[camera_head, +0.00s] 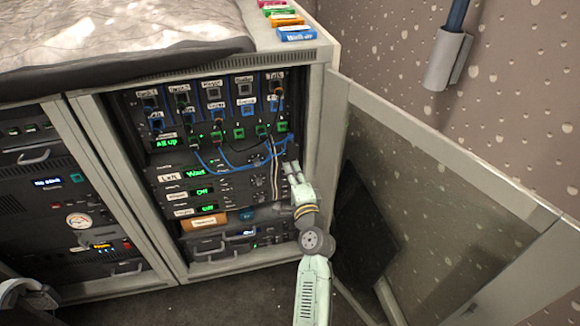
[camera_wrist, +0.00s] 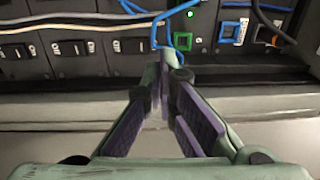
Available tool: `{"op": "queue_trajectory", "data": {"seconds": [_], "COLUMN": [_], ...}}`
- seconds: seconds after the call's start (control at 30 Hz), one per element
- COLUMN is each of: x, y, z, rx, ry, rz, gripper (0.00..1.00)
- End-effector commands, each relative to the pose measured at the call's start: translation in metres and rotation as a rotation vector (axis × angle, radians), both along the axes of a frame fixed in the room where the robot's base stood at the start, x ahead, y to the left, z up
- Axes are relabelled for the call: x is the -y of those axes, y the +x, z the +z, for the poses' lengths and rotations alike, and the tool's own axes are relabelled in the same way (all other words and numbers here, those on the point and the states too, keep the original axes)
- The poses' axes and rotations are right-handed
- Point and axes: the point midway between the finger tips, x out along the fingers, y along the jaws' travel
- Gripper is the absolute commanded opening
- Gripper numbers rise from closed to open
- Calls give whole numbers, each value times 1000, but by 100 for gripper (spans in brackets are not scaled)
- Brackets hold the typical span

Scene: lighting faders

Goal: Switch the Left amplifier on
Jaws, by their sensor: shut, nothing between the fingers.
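The open rack cabinet holds the amplifier rows. One row has a small white label (camera_head: 173,196) and a green display (camera_head: 202,191) that looks like "Off". The row below has another green display (camera_head: 208,208) that also looks like "Off". The label lettering is too small to tell which row is the Left amplifier. My gripper (camera_head: 292,168) is at the right side of the rack, its fingers pointing up. In the wrist view my gripper (camera_wrist: 166,62) is shut and empty, its tips near a row of black switches (camera_wrist: 73,47). I cannot tell whether the tips touch anything.
Blue cables (camera_head: 225,165) hang across the rack front above the amplifier rows. A row labelled "L+R" shows a green "Wait" display (camera_head: 196,173). An open glass door (camera_head: 450,215) stands to the right of my arm. A second rack (camera_head: 75,205) is at left.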

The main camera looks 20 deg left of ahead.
Motion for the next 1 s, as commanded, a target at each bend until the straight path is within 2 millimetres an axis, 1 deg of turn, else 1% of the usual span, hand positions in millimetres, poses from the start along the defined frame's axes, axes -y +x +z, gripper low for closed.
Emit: {"op": "queue_trajectory", "data": {"seconds": [0.03, 0.2, 0.3, 0.4, 0.53, 1.0], "x": [9, 27, 35, 40, 42, 42], "y": [-12, -40, -51, -58, -62, -62], "z": [-3, 2, 4, 6, 7, 8], "rx": [-2, -2, -2, 0, -2, -1], "ry": [-1, -1, -1, -1, -1, -1], "rz": [-2, -1, -1, -1, -1, 0], "gripper": [0, 0, 0, 0, 0, 0]}}
